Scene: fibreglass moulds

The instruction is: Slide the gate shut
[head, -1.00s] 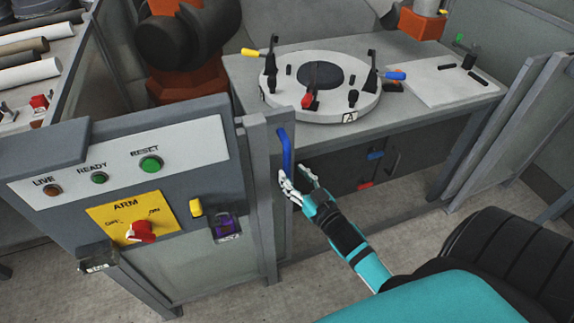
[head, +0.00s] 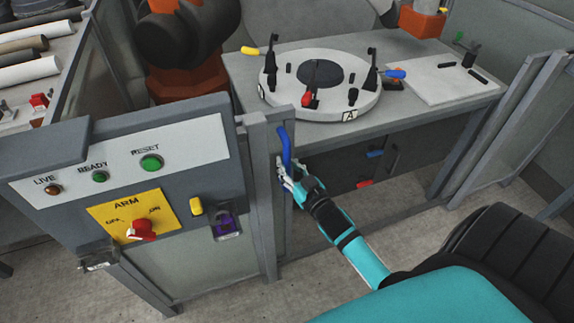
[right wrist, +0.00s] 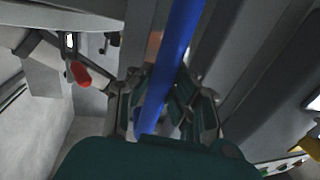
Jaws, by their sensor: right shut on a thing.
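The gate's blue handle (head: 285,146) stands upright on a grey post (head: 264,190) just right of the control panel in the head view. My right gripper (head: 284,172) is shut around the lower part of this handle. In the right wrist view the blue handle (right wrist: 170,65) runs between the fingers of the right gripper (right wrist: 165,105), which close on it from both sides. The opening right of the post, in front of the worktable, is clear of any panel. My left gripper is not in view.
The control panel (head: 120,180) has lamps, a yellow ARM plate and a red knob (head: 142,229). Behind the opening, a worktable (head: 420,115) carries a round fixture (head: 335,95) with coloured handles. Grey fence panels (head: 520,130) stand at the right.

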